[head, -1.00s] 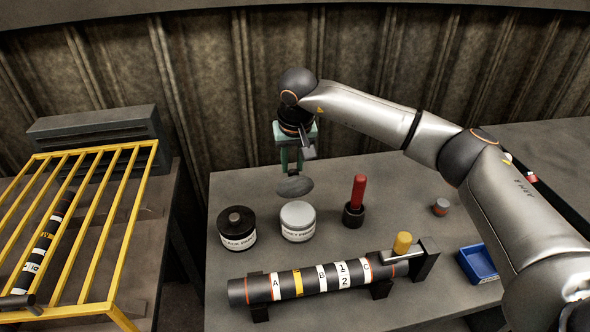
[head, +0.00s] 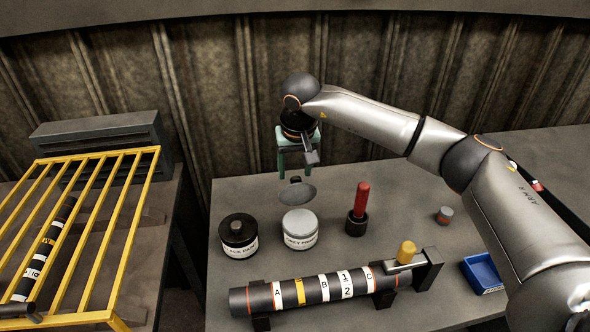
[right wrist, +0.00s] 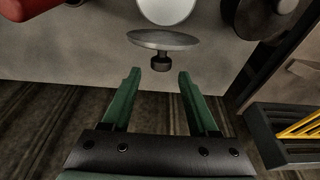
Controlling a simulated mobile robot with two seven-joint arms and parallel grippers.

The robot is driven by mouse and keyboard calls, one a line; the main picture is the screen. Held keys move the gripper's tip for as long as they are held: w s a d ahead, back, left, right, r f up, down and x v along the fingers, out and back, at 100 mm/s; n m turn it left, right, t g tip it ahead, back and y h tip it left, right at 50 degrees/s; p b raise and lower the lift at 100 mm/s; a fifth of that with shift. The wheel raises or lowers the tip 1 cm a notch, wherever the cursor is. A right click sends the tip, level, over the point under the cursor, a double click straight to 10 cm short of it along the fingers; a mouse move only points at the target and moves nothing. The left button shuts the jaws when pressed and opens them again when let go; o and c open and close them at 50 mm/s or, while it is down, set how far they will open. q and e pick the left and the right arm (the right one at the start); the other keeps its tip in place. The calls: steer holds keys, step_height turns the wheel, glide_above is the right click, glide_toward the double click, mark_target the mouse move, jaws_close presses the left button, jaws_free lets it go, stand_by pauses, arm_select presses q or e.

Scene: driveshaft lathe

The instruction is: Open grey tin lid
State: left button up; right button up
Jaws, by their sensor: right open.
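The grey tin (head: 300,237), with a white label, stands on the table with its pale round top uncovered. Its grey lid (head: 298,195) is off, tilted, just behind and above the tin in the head view, with its dark knob towards my right gripper (head: 297,163). In the right wrist view the lid (right wrist: 163,40) shows nearly edge-on beside the tin's pale top (right wrist: 167,8). My right gripper (right wrist: 159,73) is open with green fingers, and the knob lies just beyond the fingertips. I cannot tell whether the lid rests on anything. My left gripper is not in view.
A black tin (head: 239,238) stands left of the grey tin. A red-handled tool (head: 360,200) in a dark holder stands to its right. A striped shaft (head: 325,288) lies in front on supports. A blue tray (head: 482,272) is at the right; a yellow grille (head: 125,235) is at the left.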

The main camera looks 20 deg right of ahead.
steer(key=v, duration=1.1)
steer(key=shift+r+b, duration=0.4)
steer(key=shift+r, duration=0.05)
steer(key=shift+c, duration=0.2)
